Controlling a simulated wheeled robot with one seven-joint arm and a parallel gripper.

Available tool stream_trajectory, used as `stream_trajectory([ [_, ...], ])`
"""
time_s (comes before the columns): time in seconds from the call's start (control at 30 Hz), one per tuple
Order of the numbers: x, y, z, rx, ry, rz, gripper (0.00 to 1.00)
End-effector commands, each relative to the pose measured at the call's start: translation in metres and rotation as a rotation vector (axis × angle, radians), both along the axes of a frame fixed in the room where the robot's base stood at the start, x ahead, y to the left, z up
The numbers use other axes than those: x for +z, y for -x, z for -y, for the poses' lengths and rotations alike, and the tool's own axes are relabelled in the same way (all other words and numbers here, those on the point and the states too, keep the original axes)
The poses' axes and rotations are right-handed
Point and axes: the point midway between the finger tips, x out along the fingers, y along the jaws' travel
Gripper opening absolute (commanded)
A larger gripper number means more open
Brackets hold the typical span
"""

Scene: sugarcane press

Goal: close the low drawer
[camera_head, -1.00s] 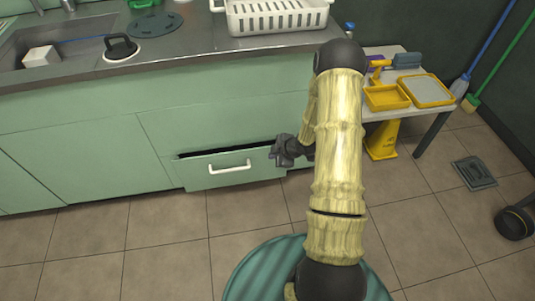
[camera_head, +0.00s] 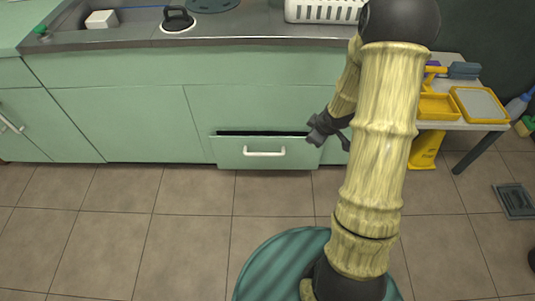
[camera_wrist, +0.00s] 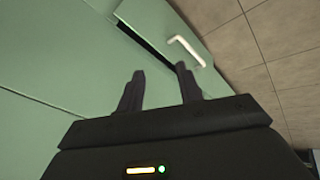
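The low drawer (camera_head: 240,151) is a pale green front with a white bar handle (camera_head: 265,153), low in the green cabinet. It stands slightly open, with a dark gap along its top edge. In the wrist view the white handle (camera_wrist: 186,50) and the dark gap show beyond the fingers. My gripper (camera_head: 316,131) is near the drawer's upper right corner in the head view; whether it touches cannot be told. In the wrist view my gripper (camera_wrist: 160,70) has its two dark fingers apart with nothing between them.
The counter (camera_head: 120,38) above holds a sink, a black-handled lid (camera_head: 177,18) and a white basket (camera_head: 322,10). A side table with yellow trays (camera_head: 437,107) and a yellow floor sign (camera_head: 425,150) stand to the right. The tiled floor (camera_head: 190,215) before the drawer is clear.

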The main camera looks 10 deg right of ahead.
Motion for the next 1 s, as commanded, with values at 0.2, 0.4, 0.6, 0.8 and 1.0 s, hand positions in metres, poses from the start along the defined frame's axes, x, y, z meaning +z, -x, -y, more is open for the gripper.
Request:
stream_trajectory([
  [0.2, 0.063, 0.045, -0.027, -0.295, -0.04, -0.071, 0.36],
  [0.4, 0.106, 0.104, -0.058, -0.566, -0.132, -0.144, 0.36],
  [0.6, 0.128, 0.153, -0.083, -0.76, -0.224, -0.214, 0.36],
  [0.8, 0.131, 0.165, -0.089, -0.81, -0.248, -0.239, 0.36],
  [1.0, 0.131, 0.165, -0.088, -0.807, -0.247, -0.237, 0.36],
])
